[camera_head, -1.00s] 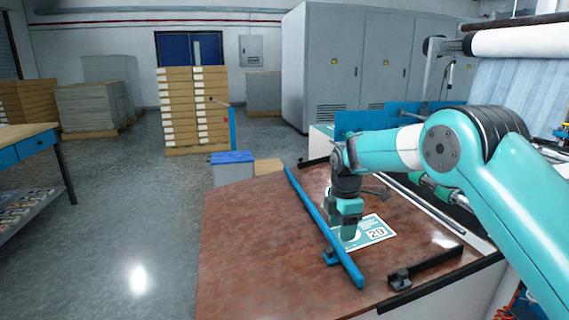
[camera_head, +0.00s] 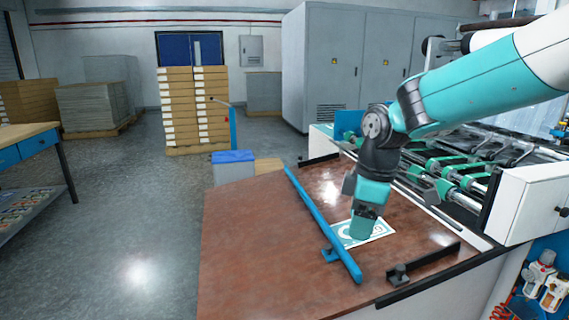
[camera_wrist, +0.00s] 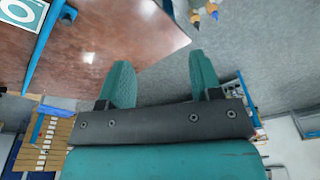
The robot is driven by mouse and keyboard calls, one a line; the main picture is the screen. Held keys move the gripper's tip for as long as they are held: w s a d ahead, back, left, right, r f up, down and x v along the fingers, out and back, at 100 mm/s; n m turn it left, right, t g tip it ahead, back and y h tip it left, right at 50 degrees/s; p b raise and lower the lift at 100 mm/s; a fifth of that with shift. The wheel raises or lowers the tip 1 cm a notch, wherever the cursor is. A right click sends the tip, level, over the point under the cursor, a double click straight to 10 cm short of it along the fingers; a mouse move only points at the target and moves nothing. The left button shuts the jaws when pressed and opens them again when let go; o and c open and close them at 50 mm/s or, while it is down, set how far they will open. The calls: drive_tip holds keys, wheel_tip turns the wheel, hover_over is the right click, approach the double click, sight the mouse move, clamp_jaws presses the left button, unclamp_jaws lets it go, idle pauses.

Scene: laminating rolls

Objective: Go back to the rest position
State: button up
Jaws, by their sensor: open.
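My gripper (camera_head: 363,222) hangs over the brown table in the head view, with its fingers in front of a teal and white printed sheet (camera_head: 378,233). How high it is above the sheet is hard to tell from that view. In the wrist view my gripper (camera_wrist: 160,82) shows two teal fingers wide apart with nothing between them. A corner of the sheet also shows at the top left of the wrist view (camera_wrist: 22,12).
The brown tabletop (camera_head: 250,240) carries a blue bar (camera_head: 322,222) left of the sheet and a black guide (camera_head: 430,262) at the front right. A machine with green rollers (camera_head: 450,170) stands behind.

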drive_tip(key=s+r+m+y, duration=0.25)
drive_tip(key=s+m, duration=0.55)
drive_tip(key=s, duration=1.8)
wheel_tip(320, 180, up, 13)
drive_tip(key=p, duration=1.3)
drive_tip(key=shift+w+d, duration=0.15)
drive_tip(key=shift+d, duration=0.25)
drive_tip(key=shift+f, duration=0.15)
